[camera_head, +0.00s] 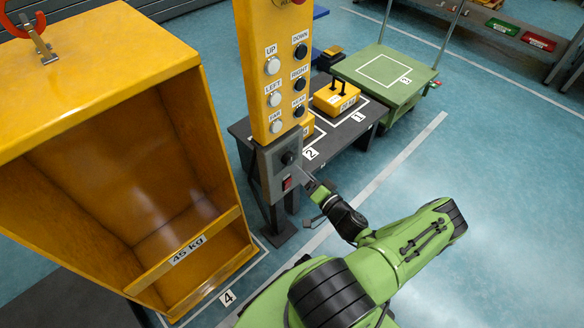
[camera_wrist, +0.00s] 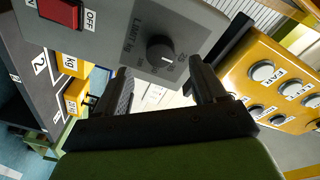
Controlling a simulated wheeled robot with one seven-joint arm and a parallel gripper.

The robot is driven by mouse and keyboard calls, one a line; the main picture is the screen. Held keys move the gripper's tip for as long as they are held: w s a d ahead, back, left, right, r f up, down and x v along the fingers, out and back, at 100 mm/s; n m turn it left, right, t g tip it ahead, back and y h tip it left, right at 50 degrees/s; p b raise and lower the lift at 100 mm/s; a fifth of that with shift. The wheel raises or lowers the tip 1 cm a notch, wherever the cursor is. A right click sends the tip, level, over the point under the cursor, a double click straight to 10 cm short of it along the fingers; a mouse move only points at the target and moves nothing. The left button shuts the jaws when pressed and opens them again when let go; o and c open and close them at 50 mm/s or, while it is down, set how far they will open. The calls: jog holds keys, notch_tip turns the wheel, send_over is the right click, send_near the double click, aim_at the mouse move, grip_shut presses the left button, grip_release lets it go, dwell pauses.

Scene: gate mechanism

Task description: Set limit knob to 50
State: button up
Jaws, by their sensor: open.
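The limit knob (camera_head: 288,158) is a black round knob on a grey control box (camera_head: 268,172) under the yellow button panel. It also shows in the wrist view (camera_wrist: 160,48), with "LIMIT kg" printed beside it and a small light pointer mark on it. In the head view my gripper (camera_head: 312,186) is beside the box's lower right.
A red OFF switch (camera_wrist: 60,12) sits beside the knob on the same box. The yellow button panel (camera_head: 262,70) rises above it. A large yellow 45 kg bin (camera_head: 100,95) stands left. A dark table (camera_head: 368,122) with yellow weights and a green cart (camera_head: 410,85) stand behind.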

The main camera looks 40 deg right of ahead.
aim_at(290, 162)
jog(key=w, duration=0.3)
jog(key=w+b, duration=0.1)
jog(key=w, duration=0.1)
jog(key=shift+w+d, duration=0.2)
jog(key=shift+d, duration=0.05)
jog(key=c, duration=1.1)
jog(key=shift+o, duration=0.2)
